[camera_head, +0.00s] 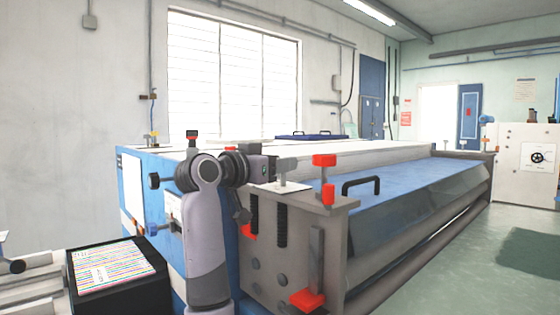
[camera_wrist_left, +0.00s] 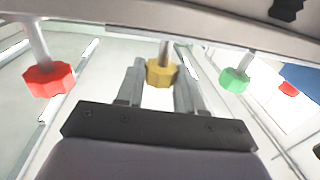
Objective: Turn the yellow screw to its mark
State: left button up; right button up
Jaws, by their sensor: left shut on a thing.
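The yellow screw (camera_wrist_left: 161,72) has a lobed knob on a grey shaft and shows in the left wrist view, between the two fingers of my left gripper (camera_wrist_left: 160,80). The gripper is shut on this knob, one finger on each side. In the head view my left gripper (camera_head: 286,165) is at the near end of the long machine, above a small white plate (camera_head: 283,187). The yellow screw cannot be made out there. I cannot make out its mark in either view. My right gripper is not in view.
In the left wrist view a red knob (camera_wrist_left: 49,80) hangs left of the yellow one and a green knob (camera_wrist_left: 235,80) right of it. Red clamps (camera_head: 325,160) and a black handle (camera_head: 361,186) stand close to the gripper.

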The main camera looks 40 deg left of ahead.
pick_arm(q)
jog(key=m+h, duration=0.1)
jog(key=h, duration=0.1)
jog(key=m+h, duration=0.1)
jog(key=h, duration=0.1)
jog(key=m+g+h, duration=0.1)
jog(key=m+h, duration=0.1)
jog(key=shift+a+p, duration=0.4)
jog(key=shift+w+a+m+g+h+p, duration=0.1)
jog(key=shift+m+g+h+p, duration=0.3)
jog(key=shift+m+g+h, duration=0.55)
jog(key=shift+w+a+m+g+h+p, duration=0.1)
jog(key=shift+m+g+h+p, duration=0.35)
jog(key=shift+m+h, duration=1)
jog(key=shift+f+h, duration=0.1)
jog(key=shift+h, duration=0.6)
jog(key=shift+d, duration=0.1)
jog(key=o, duration=1)
jog(key=shift+o, duration=0.2)
jog(key=b+v, duration=0.1)
jog(key=v, duration=0.6)
jog(key=shift+b, duration=0.4)
